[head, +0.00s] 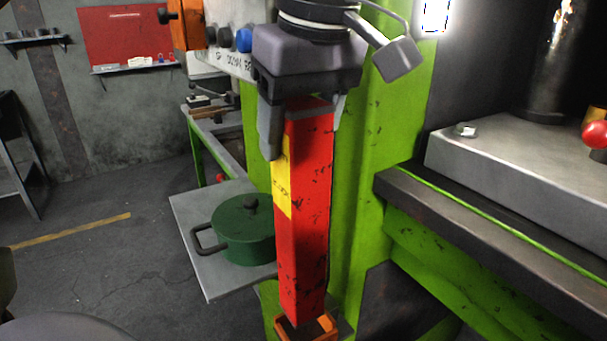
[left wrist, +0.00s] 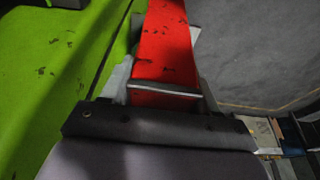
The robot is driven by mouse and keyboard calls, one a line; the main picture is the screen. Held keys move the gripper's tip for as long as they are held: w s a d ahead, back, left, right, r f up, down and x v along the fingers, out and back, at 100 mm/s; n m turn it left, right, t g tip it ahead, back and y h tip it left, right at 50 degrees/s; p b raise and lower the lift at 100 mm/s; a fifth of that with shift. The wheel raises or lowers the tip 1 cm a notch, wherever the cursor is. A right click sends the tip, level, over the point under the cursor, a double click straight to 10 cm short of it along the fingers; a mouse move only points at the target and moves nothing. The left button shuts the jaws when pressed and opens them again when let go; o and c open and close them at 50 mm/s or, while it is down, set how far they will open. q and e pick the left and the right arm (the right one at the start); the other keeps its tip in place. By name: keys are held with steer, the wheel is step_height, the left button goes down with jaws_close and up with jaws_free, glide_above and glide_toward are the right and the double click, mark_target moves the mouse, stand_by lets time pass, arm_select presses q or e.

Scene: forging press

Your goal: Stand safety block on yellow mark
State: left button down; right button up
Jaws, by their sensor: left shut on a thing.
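The safety block (head: 304,220) is a long red bar with chipped paint and a yellow label on its side. It stands upright in front of the green press frame. My left gripper (head: 305,125) is shut on its top end from above. Its lower end is at an orange holder (head: 308,328) at the bottom edge of the head view; I cannot tell whether it sits inside or just above it. In the left wrist view the block (left wrist: 165,50) runs away between the fingers. I see no yellow mark on the press. My right gripper is not in view.
The press bed (head: 520,150) with a grey plate stands at the right. A green lidded pot (head: 243,232) sits on a grey shelf (head: 205,270) left of the block. A control box with buttons (head: 243,40) is close behind the gripper. Open floor lies at left.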

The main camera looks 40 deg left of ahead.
mark_target(304, 184)
arm_select(q)
steer(key=shift+w+d+f+b, duration=0.1)
steer(key=shift+f+b, duration=0.25)
steer(key=shift+f, duration=2.2)
steer(key=shift+w+f+p, duration=0.25)
steer(key=shift+f+p, duration=0.1)
steer(key=shift+f, duration=0.4)
steer(key=shift+f, duration=0.15)
steer(key=c, duration=0.5)
jaws_free()
steer(key=shift+o, duration=1.1)
steer(key=shift+s, duration=0.1)
